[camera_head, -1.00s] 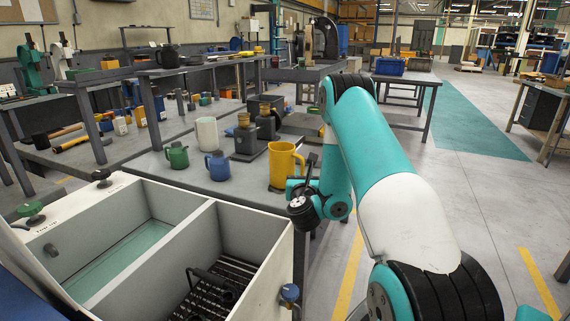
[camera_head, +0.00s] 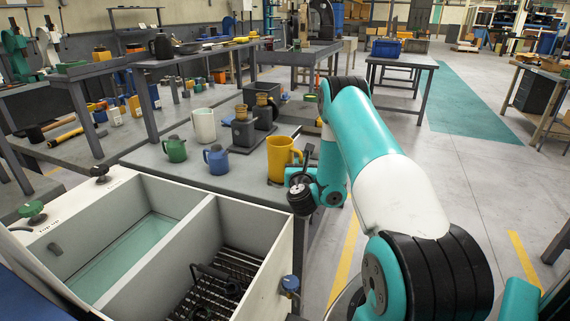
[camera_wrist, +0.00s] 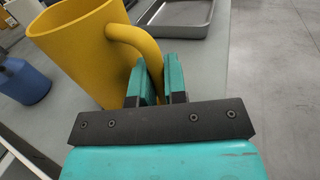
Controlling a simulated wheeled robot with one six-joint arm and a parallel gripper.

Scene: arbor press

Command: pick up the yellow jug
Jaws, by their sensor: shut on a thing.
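The yellow jug (camera_head: 281,160) stands upright near the right end of the grey table, its handle toward my arm. In the wrist view the yellow jug (camera_wrist: 80,48) fills the upper left, its handle curving down to the jaws. My gripper (camera_wrist: 160,80) is shut on the jug's handle, with teal fingers on either side of it. In the head view the fingers are mostly hidden behind my wrist. I cannot tell whether the jug's base is clear of the table.
A blue jug (camera_head: 217,160) and a green jug (camera_head: 175,149) stand left of the yellow jug. A white container (camera_head: 204,124) and dark machines (camera_head: 243,128) are behind. A two-basin sink (camera_head: 205,212) is in front. A grey tray (camera_wrist: 182,16) lies beyond the gripper.

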